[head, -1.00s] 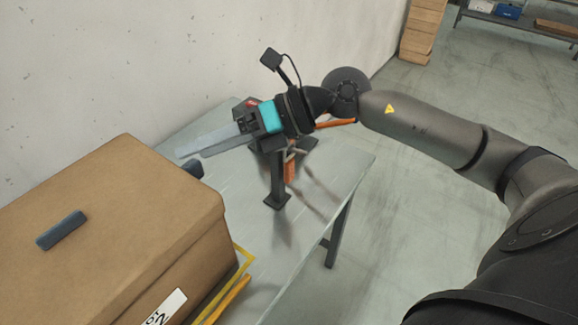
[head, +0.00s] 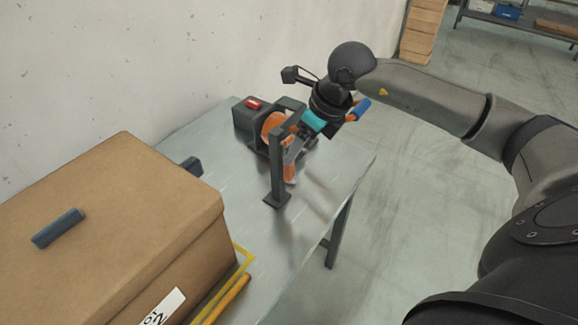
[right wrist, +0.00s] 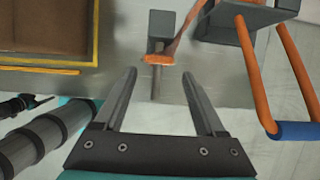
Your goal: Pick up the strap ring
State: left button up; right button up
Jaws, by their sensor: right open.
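A flat orange band, which I take as the strap ring (right wrist: 190,32), shows at the top of the right wrist view beside a dark post (right wrist: 160,25). In the head view, orange parts (head: 290,168) show beside the post (head: 278,160), partly hidden by it and by my wrist; which part is the ring's full outline I cannot tell. My right gripper (right wrist: 160,76) is open, its fingers pointing toward the lower end of the band with nothing between them. My left gripper is out of view.
A dark machine with a red button (head: 253,103) and an orange roll (head: 272,127) stands behind the post. An orange handle with a blue grip (right wrist: 295,131) is close on the right.

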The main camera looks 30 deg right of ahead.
aim_at(288, 172)
jog(key=shift+a+b+x, duration=0.15)
jog(key=shift+b+x, duration=0.05)
jog(key=shift+x, duration=1.6)
jog(key=shift+a+b+x, duration=0.1)
jog(key=shift+b+x, duration=0.1)
jog(key=shift+x, duration=1.55)
jog(key=shift+r, duration=0.1)
jog(key=shift+c, duration=0.3)
grip_shut()
